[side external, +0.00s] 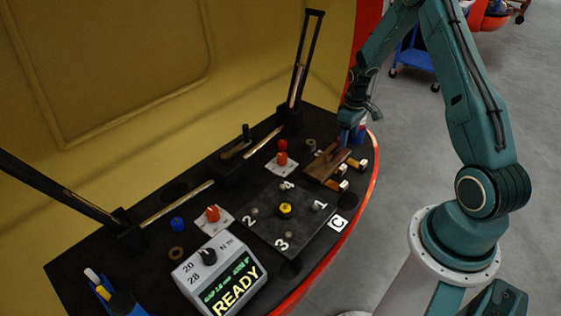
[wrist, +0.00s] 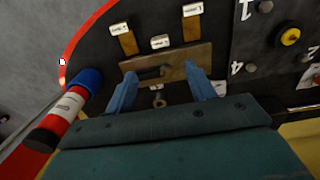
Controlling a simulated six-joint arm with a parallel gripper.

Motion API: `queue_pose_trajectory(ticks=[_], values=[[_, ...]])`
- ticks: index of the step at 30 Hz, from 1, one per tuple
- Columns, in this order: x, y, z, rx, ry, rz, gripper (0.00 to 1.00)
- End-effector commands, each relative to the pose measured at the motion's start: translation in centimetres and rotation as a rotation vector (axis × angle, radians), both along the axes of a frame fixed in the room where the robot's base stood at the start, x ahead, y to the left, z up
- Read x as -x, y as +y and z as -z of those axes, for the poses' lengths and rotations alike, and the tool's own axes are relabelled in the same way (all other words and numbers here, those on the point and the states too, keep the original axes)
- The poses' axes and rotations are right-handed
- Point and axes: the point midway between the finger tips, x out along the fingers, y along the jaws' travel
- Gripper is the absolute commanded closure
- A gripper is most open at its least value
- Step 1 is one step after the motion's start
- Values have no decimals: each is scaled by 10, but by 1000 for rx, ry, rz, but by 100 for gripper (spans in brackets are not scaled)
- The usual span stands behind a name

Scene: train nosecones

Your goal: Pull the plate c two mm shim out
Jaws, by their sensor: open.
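My gripper (side external: 350,135) is over the right end of the dark bench. In the wrist view its two blue fingers (wrist: 162,85) are apart with nothing held, at the near side of a wooden block (wrist: 190,60). The block also shows in the side view (side external: 322,165). Three white-tagged pieces stick out of its far side: left (wrist: 127,42), middle (wrist: 160,42) and right (wrist: 192,28). The left and right ones show brown strips; the middle tag sits close to the block. The tags are too small to read, so I cannot tell which is the two mm shim.
A dark plate (side external: 262,228) marked 1 to 4, with a yellow knob (side external: 286,209), lies beside a C label (side external: 338,223). A red, white and blue cylinder (wrist: 68,106) stands close left of the fingers. A display box (side external: 222,275) reads READY. Red-knobbed fixtures (side external: 282,158) stand nearby.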

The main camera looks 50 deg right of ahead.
Motion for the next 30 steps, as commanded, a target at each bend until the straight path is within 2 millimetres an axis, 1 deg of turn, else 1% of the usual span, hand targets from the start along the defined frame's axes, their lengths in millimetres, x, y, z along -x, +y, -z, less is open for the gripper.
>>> queue_pose_trajectory(ticks=[21,27,30], values=[[1,1,93,-2,2,0,45],[0,1,114,-1,2,0,45],[0,0,121,-1,1,0,45]])
